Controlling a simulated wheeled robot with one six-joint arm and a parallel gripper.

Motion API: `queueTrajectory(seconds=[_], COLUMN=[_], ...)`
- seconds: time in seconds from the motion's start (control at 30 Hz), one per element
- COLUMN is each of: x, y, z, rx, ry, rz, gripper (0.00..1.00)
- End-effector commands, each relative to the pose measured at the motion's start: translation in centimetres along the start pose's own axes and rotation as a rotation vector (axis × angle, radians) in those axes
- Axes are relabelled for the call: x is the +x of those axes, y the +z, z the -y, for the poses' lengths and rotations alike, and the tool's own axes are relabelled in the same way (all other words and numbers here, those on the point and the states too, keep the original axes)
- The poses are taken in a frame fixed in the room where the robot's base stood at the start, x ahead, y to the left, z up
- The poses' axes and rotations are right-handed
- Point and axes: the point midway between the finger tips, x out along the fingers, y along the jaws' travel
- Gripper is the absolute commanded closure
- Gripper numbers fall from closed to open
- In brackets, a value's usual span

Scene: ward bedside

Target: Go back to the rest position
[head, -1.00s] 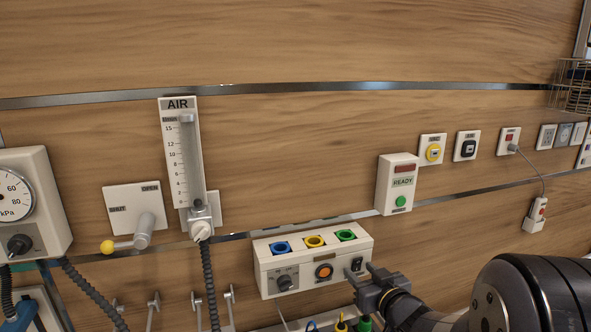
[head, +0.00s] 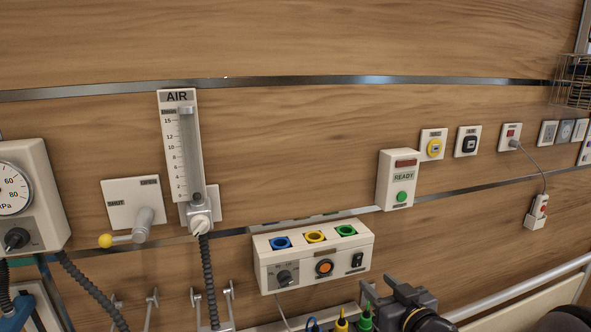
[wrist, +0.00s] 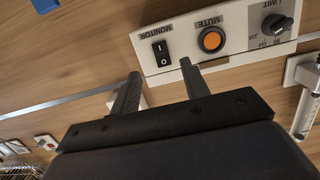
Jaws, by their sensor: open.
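My gripper (head: 382,285) is at the lower right of the head view, below and to the right of the white monitor box. Its jaws are apart with nothing between them. The wrist view shows the two open dark fingers (wrist: 160,90) pointing toward the box's front face. No contact between the fingers and the switch is visible. The rest of my arm is mostly outside the head view.
Blue, yellow and green sockets top the box; yellow and green plugs (head: 341,321) stand below it. An AIR flowmeter (head: 182,150), a yellow-tipped lever (head: 106,241) and a gauge (head: 35,200) are left. A READY box (head: 398,180) and a rail (head: 520,287) are right.

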Motion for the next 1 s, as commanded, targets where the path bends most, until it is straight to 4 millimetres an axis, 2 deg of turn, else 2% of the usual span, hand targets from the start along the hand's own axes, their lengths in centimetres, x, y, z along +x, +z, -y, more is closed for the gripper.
queueTrajectory(seconds=[0.1,0.27,0.3,0.9,1.0], x=[-2.1,-4.2,-3.2,7.3,6.9], y=[-0.1,-0.1,0.1,0.1,-0.7], z=[-0.1,0.0,0.1,0.2,0.1], rx=[-0.001,0.0,0.001,0.001,0.001], ry=[0.005,0.003,-0.004,-0.004,-0.001], rz=[-0.001,0.0,0.001,0.003,0.035], gripper=[0.56,0.56,0.56,0.56,0.56])
